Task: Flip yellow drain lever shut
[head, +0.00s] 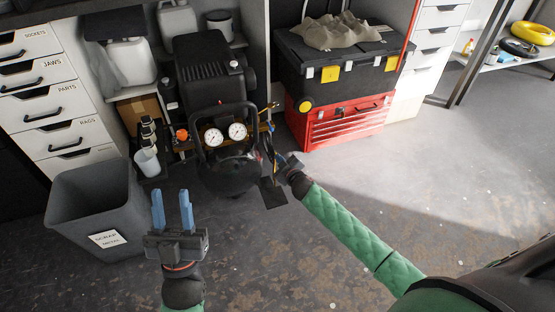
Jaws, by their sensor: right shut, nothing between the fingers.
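A black air compressor (228,178) with two round white gauges (225,134) stands under the bench. I cannot make out the yellow drain lever; my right gripper and the dark tank may hide it. A small brass-yellow fitting (271,106) shows at the compressor's right side. My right gripper (270,158) is shut and empty, close beside the right side of the tank; I cannot tell if it touches anything. My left gripper (172,212) points up with its two blue fingers apart and empty, in front of the compressor.
A grey scrap bin (78,207) stands left of the compressor. White drawers (45,85) are at the far left. A red toolbox (345,122) under a black case (355,78) stands to the right. The floor (320,255) in front is mostly clear.

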